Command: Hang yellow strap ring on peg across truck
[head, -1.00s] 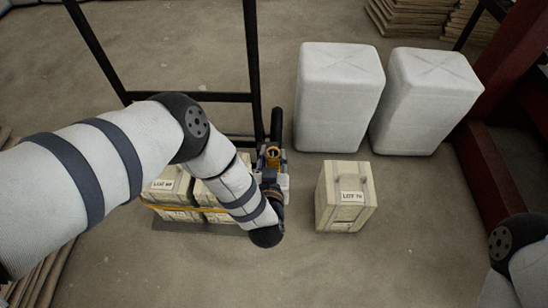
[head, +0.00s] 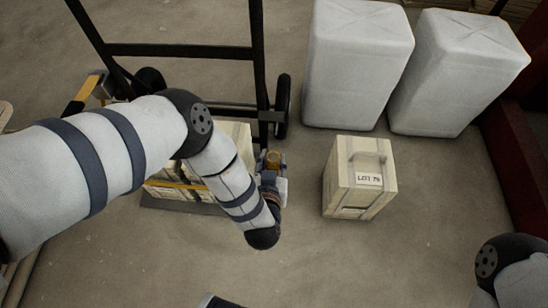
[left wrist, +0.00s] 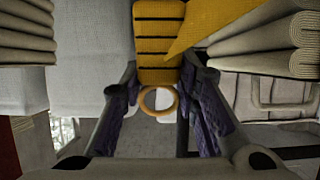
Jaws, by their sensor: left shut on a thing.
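My left gripper (head: 270,172) is to the right of the crates on the black hand truck (head: 180,51), partly hidden by my forearm. In the left wrist view its two dark fingers (left wrist: 162,105) stand either side of the yellow strap (left wrist: 158,40), which has dark bands. The orange-yellow ring (left wrist: 158,101) hangs at the strap's end between the fingers. In the head view, a yellow patch (head: 273,158) shows at the gripper. A yellow strap section (head: 180,185) crosses the crates. I cannot make out the peg for certain.
A yellow and black piece (head: 83,92) shows by the truck's left upright. A wooden crate marked LOT (head: 358,178) stands on the floor to the right. Two white sacks or blocks (head: 355,65) (head: 455,75) stand behind it.

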